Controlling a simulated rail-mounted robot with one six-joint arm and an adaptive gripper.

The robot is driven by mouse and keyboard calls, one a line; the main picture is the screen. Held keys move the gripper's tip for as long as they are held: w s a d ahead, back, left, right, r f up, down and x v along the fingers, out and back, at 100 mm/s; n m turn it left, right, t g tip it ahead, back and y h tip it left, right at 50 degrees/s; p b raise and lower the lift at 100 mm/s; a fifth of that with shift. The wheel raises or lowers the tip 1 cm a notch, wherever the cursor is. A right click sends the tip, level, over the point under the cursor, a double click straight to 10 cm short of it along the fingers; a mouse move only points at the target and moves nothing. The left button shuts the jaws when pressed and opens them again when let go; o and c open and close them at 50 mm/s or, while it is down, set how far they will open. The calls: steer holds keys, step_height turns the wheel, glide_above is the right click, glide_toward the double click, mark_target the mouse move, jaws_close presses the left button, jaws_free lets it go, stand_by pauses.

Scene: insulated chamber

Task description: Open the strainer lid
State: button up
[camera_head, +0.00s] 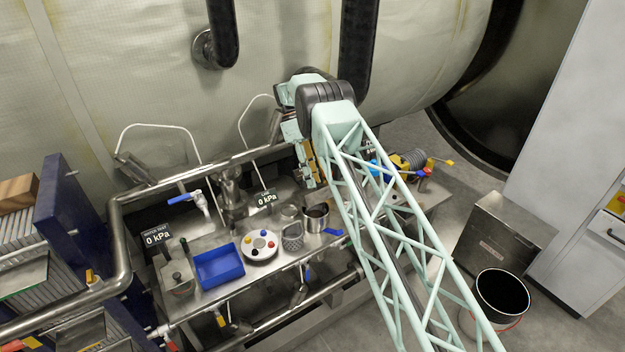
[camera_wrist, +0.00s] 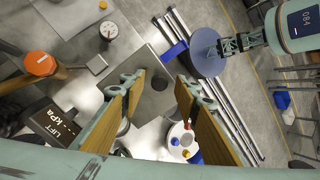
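My gripper (camera_head: 307,166) reaches down over the far part of the steel bench. In the wrist view its two wood-coloured fingers (camera_wrist: 161,78) are apart, with nothing held between them. Beyond the fingertips lies a flat grey plate (camera_wrist: 152,100) with a small dark round spot, perhaps a knob; it may be the strainer lid, but I cannot be sure. My arm seems to hide this spot in the head view. A mesh basket (camera_head: 292,237) and a steel pot (camera_head: 316,217) stand on the bench left of my arm.
A white disc (camera_head: 260,245) with coloured knobs, a blue tray (camera_head: 218,266) and a grey box (camera_head: 177,276) line the bench. A blue-handled valve (camera_head: 186,198) stands behind. An orange knob (camera_wrist: 40,63) and a gauge (camera_wrist: 108,31) show in the wrist view.

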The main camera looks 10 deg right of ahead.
step_height(320, 180, up, 10)
stand_by(0.7)
steer(key=shift+c, duration=0.7)
